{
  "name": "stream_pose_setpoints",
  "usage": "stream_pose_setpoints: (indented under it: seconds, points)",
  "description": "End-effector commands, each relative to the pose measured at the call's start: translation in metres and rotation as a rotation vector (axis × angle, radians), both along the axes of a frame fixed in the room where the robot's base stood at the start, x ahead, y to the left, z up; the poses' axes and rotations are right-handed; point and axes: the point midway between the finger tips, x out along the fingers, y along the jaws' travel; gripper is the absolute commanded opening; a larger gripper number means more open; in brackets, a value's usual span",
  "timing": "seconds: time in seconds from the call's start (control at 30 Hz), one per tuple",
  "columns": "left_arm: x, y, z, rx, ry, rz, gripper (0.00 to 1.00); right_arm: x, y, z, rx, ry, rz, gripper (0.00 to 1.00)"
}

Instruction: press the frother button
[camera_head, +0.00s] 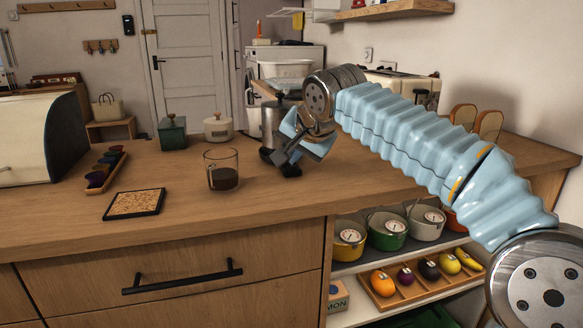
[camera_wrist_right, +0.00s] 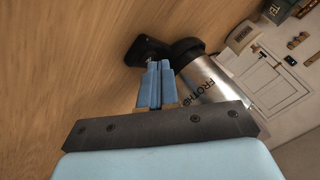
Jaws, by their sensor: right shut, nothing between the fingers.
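The frother is a silver cylinder (camera_head: 270,122) on a black base, standing on the wooden counter and partly hidden behind my right gripper in the head view. In the right wrist view the frother (camera_wrist_right: 218,88) shows part of its printed name, its black base ring and a black protruding foot (camera_wrist_right: 146,51). My right gripper (camera_head: 283,160) points down beside the frother's base. In the wrist view its fingertips (camera_wrist_right: 160,65) are shut and empty, right by the black foot. Whether they touch it I cannot tell. No separate button mark is visible. My left gripper is not in view.
A glass cup with dark liquid (camera_head: 222,170), a cork coaster (camera_head: 135,204) and a tray of pods (camera_head: 106,170) are left of the frother. A green box (camera_head: 172,133) and a cream pot (camera_head: 218,128) stand behind. A toaster (camera_head: 405,88) is to the right.

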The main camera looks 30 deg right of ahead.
Motion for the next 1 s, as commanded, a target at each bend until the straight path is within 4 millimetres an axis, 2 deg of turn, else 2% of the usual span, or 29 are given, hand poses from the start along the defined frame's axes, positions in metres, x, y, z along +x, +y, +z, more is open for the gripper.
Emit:
stream_pose_setpoints:
  seconds: [0.5, 0.83, 1.0]
  points:
    - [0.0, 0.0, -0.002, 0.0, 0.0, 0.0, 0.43, 0.0, 0.0, -0.003, 0.0, 0.001, 0.0, 0.0]
    - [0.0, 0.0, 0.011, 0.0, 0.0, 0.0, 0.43, 0.0, 0.0, 0.012, 0.0, 0.0, 0.0, 0.0]
    - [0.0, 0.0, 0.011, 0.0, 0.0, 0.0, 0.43, 0.0, 0.0, 0.012, 0.0, 0.0, 0.0, 0.0]
